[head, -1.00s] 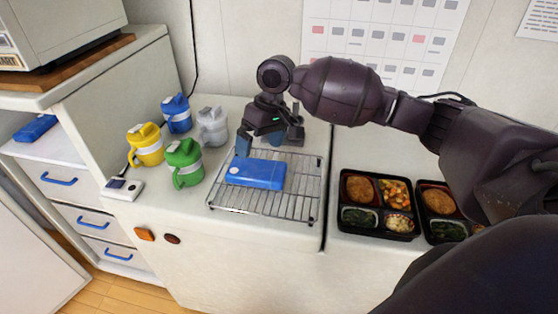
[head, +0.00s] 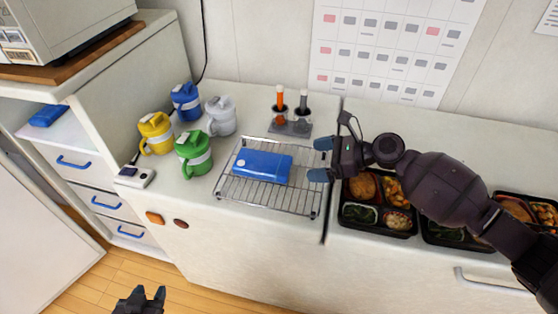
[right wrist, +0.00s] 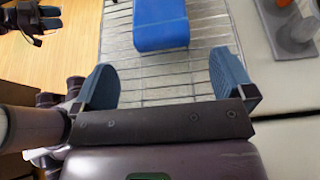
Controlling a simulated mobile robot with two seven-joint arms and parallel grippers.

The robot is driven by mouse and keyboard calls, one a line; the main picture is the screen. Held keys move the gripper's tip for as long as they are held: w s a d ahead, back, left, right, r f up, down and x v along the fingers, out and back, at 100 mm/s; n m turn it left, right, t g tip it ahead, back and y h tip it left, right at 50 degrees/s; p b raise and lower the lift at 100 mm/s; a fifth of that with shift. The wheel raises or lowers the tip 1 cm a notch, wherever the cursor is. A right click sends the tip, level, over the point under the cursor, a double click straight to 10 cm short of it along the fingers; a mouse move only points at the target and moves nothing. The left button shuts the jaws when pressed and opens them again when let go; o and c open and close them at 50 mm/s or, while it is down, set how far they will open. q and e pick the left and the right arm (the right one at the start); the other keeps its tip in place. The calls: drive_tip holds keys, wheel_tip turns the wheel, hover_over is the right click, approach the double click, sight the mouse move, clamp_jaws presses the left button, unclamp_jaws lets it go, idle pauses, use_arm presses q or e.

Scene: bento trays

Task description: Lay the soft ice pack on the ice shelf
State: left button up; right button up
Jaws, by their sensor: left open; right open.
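A blue ice pack (head: 262,166) with a pale round mark at its left end lies flat on the wire rack (head: 228,190), which may be the ice shelf; its near end shows in the right wrist view (right wrist: 160,24). I cannot tell whether the pack is soft. A second blue pack (head: 48,115) lies on the white shelf at the far left. My right gripper (head: 320,159) is open and empty, right of the rack's pack and apart from it; its two fingers (right wrist: 166,82) show nothing between them but rack wires. My left gripper (head: 140,300) is open, low at the bottom edge.
Several lidded jugs, including a green one (head: 194,155), stand left of the rack. A grey holder (head: 288,128) with two handled tools stands behind it. Bento trays (head: 378,224) sit right, under my right arm. A small white device (head: 135,177) lies at the counter's left.

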sight(281, 164)
drive_tip(key=x, duration=0.5)
drive_tip(key=shift+x, duration=2.95)
drive_tip(key=shift+s+d+f, duration=0.1)
